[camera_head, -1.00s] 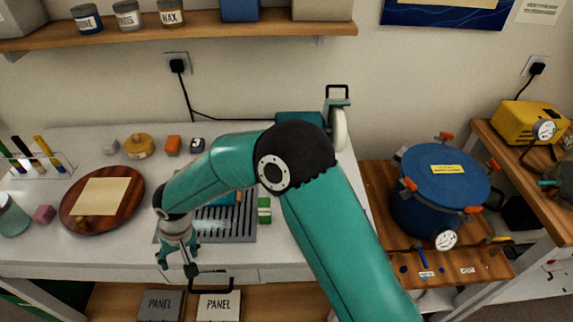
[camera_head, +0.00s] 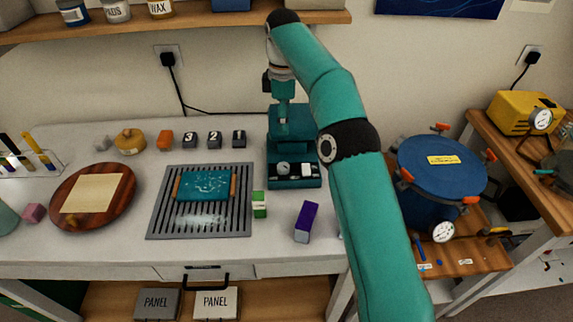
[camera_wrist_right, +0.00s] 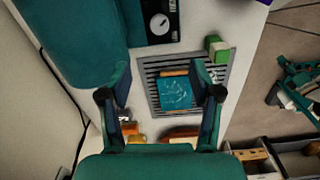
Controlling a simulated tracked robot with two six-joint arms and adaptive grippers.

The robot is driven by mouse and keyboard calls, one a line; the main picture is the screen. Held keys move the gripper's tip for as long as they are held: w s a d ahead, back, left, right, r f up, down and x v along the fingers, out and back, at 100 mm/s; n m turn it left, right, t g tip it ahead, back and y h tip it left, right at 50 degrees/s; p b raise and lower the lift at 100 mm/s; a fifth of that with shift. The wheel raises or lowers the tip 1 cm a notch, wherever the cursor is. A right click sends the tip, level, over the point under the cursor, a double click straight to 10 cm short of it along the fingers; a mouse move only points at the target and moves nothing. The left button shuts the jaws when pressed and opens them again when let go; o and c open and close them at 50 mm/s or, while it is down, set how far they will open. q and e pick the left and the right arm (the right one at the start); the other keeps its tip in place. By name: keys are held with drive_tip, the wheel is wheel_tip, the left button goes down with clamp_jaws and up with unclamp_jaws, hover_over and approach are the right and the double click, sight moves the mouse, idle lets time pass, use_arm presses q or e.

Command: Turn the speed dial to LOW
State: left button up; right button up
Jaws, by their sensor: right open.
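The speed dial (camera_head: 283,168) is a round pale knob on the dark front panel of the teal machine (camera_head: 291,184). The gripper is not touching the dial. My left gripper is not in view.
A slotted grey rack (camera_head: 157,222) holds a teal resin panel (camera_head: 204,186) left of the machine. A green-and-white block (camera_head: 259,204) and a purple block (camera_head: 306,221) stand in front. Numbered dark blocks (camera_head: 214,139) line the back. A blue pot (camera_head: 440,172) stands right.

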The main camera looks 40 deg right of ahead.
drive_tip(key=b, duration=0.4)
hover_over(284, 166)
wheel_tip(284, 166, down, 8)
wheel_tip(284, 166, down, 8)
drive_tip(key=shift+f, duration=0.2)
